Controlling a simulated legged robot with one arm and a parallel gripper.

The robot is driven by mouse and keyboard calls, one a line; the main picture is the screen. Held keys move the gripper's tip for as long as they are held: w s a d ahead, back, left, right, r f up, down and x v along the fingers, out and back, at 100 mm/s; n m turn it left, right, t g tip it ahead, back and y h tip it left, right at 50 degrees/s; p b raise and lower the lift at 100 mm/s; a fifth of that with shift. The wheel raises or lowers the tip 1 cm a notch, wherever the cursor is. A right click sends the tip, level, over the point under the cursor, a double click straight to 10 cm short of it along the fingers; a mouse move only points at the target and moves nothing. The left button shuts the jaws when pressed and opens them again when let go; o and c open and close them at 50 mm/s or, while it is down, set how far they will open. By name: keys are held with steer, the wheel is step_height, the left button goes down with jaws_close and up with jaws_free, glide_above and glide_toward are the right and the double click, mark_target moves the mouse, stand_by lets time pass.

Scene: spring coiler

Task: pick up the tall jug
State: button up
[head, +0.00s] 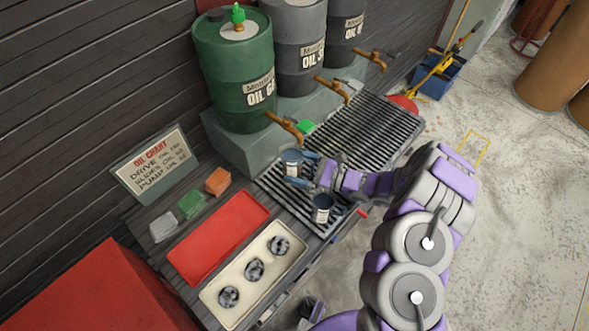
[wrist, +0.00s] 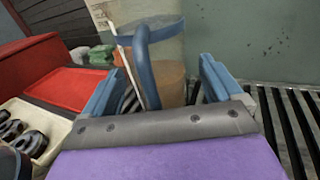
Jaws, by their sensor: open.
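A jug with a blue rim and blue handle (head: 291,156) stands on the slatted rack, below the nearest tap. In the wrist view the jug (wrist: 170,82) is between my fingers, its handle towards me, with brown showing in its lower body. My gripper (head: 303,170) is open at this jug; in the wrist view its blue fingers (wrist: 160,72) are spread to either side of the handle, with no grip on it. A second dark blue jug (head: 322,207) stands nearer on the rack. I cannot tell for certain which jug is taller.
Oil drums (head: 235,70) with brass taps (head: 285,127) stand behind the slatted rack (head: 375,122). To the left are a red tray (head: 218,238), a cream tray (head: 215,300) with coiled parts, coloured blocks (head: 192,203) and an oil chart sign (head: 155,165). The floor at right is mostly clear.

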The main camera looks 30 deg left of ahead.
steer(key=shift+a+f, duration=0.1)
steer(key=shift+a, duration=0.15)
steer(key=shift+c, duration=0.9)
steer(key=shift+d, duration=0.35)
steer(key=c, duration=0.8)
steer(key=shift+a, duration=0.2)
steer(key=c, duration=0.4)
